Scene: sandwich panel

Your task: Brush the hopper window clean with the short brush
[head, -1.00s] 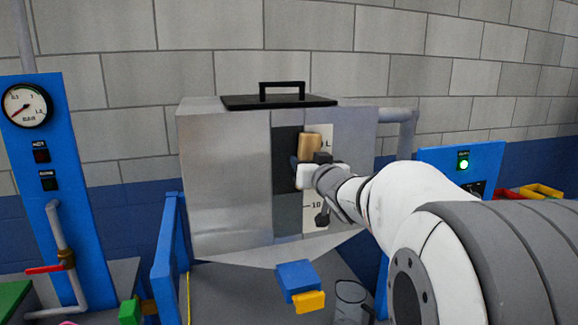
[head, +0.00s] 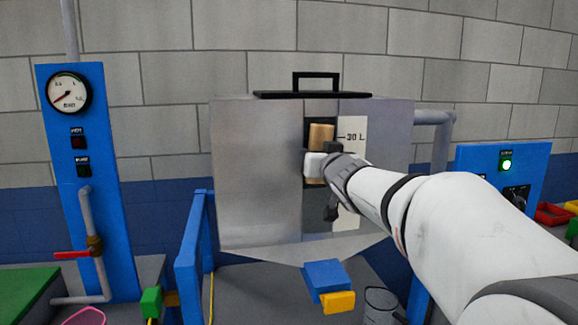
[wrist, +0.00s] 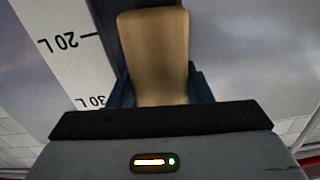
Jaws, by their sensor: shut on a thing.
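The grey metal hopper (head: 255,180) stands in the middle of the head view. Its window (head: 315,207) is a dark upright strip, with a white scale label (head: 350,208) to its right. My gripper (head: 321,152) is in front of the window, shut on the short brush (head: 320,133), whose tan block sticks up above the jaws. In the wrist view the brush block (wrist: 154,55) sits between the two fingers. The scale label (wrist: 72,50) lies beside it, upside down. The bristles are hidden, so contact with the window cannot be told. My gripper and arm cover part of the window.
A blue panel with a gauge (head: 68,92) stands at the left. A blue post (head: 190,250) is left of the hopper, and a blue control box (head: 525,165) is to its right. A blue and yellow block (head: 325,278) is below the hopper.

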